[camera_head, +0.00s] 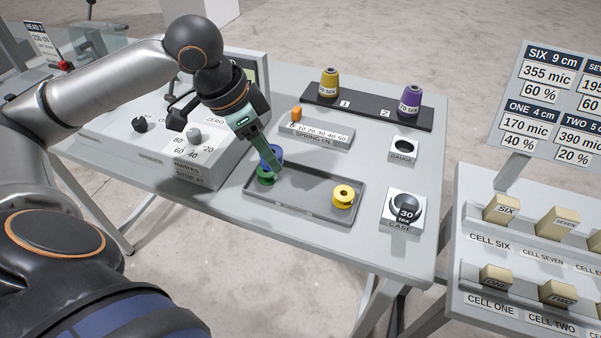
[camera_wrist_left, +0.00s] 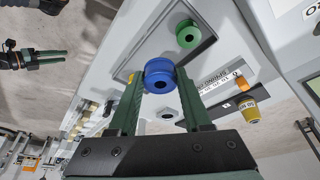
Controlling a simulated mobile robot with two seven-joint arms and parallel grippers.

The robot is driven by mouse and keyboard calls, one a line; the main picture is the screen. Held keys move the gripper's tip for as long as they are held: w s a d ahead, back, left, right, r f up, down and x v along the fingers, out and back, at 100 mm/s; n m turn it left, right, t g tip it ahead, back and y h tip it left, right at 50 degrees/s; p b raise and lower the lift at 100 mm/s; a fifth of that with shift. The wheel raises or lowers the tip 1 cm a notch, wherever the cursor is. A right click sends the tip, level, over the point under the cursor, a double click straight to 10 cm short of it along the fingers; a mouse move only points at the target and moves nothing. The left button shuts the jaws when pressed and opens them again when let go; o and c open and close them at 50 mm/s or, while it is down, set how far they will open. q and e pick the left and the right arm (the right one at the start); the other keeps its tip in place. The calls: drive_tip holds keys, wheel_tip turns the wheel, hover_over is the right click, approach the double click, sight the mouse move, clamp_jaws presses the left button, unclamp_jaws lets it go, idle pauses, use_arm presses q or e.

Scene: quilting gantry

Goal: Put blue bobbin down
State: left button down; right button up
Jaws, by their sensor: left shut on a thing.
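My left gripper (camera_head: 268,160) is shut on the blue bobbin (camera_head: 275,151), fingers pointing down at the left end of the grey tray (camera_head: 312,177). The left wrist view shows the blue bobbin (camera_wrist_left: 160,76) between the two green fingertips. The green bobbin (camera_head: 265,177) is in the tray's left end, just below the blue one in the head view and apart from it in the wrist view (camera_wrist_left: 188,35). Any gap under the blue bobbin is hard to judge. The yellow bobbin (camera_head: 343,195) stands at the tray's right end. My right gripper (camera_wrist_left: 45,59) shows small in the wrist view.
The tray's middle is clear. Behind it are a spring scale block (camera_head: 317,134) and a black rack (camera_head: 367,107) with yellow (camera_head: 328,84) and purple (camera_head: 411,99) cones.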

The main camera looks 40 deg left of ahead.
use_arm(q)
approach(306, 188)
drive_tip(key=shift+w+d+f+b, duration=0.3)
drive_tip(key=shift+w+f+b, duration=0.05)
drive_tip(key=shift+f, duration=0.3)
drive_tip(key=shift+w+d+f, duration=0.35)
drive_tip(key=shift+w+f, duration=0.1)
drive_tip(key=shift+f, duration=0.2)
wheel_tip(306, 188, down, 3)
drive_tip(key=shift+w+f+b, duration=0.1)
drive_tip(key=shift+f+b, duration=0.1)
drive_tip(key=shift+b, duration=0.3)
use_arm(e)
drive_tip(key=shift+w+a+f, duration=0.3)
drive_tip(key=shift+w+a, duration=0.1)
drive_tip(key=shift+a, duration=0.2)
drive_tip(key=shift+r, duration=0.1)
use_arm(q)
drive_tip(key=c, duration=0.7)
unclamp_jaws()
drive_tip(key=shift+f, duration=0.1)
drive_tip(key=o, duration=0.4)
drive_tip(key=shift+c, duration=0.2)
use_arm(e)
drive_tip(key=shift+s+d, duration=0.15)
drive_tip(key=shift+f, duration=0.2)
